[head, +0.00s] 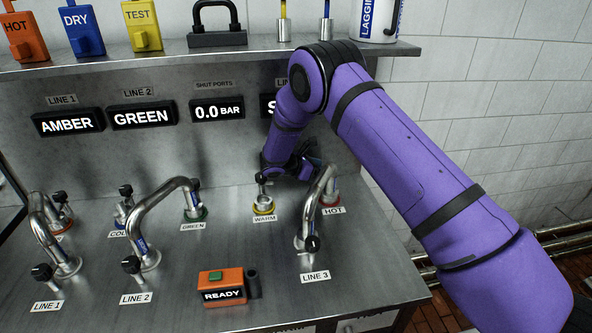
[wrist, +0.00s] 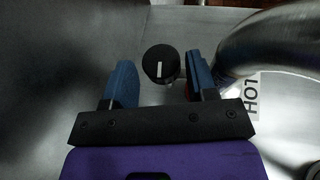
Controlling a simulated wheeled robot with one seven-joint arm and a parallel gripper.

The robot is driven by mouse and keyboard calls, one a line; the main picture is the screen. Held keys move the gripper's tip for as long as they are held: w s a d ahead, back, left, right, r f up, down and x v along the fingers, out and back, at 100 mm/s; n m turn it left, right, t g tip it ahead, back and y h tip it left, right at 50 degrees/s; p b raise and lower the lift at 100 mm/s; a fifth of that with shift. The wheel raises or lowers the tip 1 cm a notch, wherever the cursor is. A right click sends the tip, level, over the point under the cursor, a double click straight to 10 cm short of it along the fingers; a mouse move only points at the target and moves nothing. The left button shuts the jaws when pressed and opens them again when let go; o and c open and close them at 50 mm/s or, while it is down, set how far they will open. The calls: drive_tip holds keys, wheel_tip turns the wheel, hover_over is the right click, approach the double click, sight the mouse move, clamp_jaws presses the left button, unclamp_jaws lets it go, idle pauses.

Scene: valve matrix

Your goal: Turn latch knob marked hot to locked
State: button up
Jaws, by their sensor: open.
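The black latch knob (wrist: 159,62) shows in the wrist view with a short white line on its top. It stands between the two blue fingers of my gripper (wrist: 161,80), with a gap on each side. The HOT label (wrist: 253,97) lies to its right, turned sideways. In the head view my gripper (head: 308,163) is low over the panel, behind the LINE 3 pipe. The HOT label (head: 333,210) and its red-ringed port (head: 330,198) are in front of it. The hot knob itself is hidden there. I see no locked marking.
The curved LINE 3 pipe (head: 315,205) runs close beside my gripper; it also shows right of the fingers in the wrist view (wrist: 265,45). The WARM port (head: 263,206) is to the left. An orange READY box (head: 222,284) sits in front. A shelf (head: 160,58) overhangs the back.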

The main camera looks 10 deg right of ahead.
drive_tip(key=shift+a+r+m+g, duration=1.6)
drive_tip(key=shift+a+g, duration=0.3)
drive_tip(key=shift+a, duration=2.65)
drive_tip(key=x, duration=1.1)
drive_tip(key=shift+w+r, duration=0.15)
drive_tip(key=shift+w, duration=0.25)
drive_tip(key=shift+a+n+t, duration=0.2)
drive_tip(key=shift+n+t, duration=0.2)
drive_tip(key=shift+t, duration=0.1)
drive_tip(key=shift+s+n+t, duration=0.2)
drive_tip(key=shift+n+t, duration=0.1)
drive_tip(key=n+t, duration=0.3)
drive_tip(key=shift+s+d+y, duration=0.15)
drive_tip(key=shift+y, duration=0.15)
drive_tip(key=v, duration=1)
drive_tip(key=shift+s+a, duration=0.25)
drive_tip(key=shift+a, duration=0.1)
drive_tip(key=shift+r, duration=0.1)
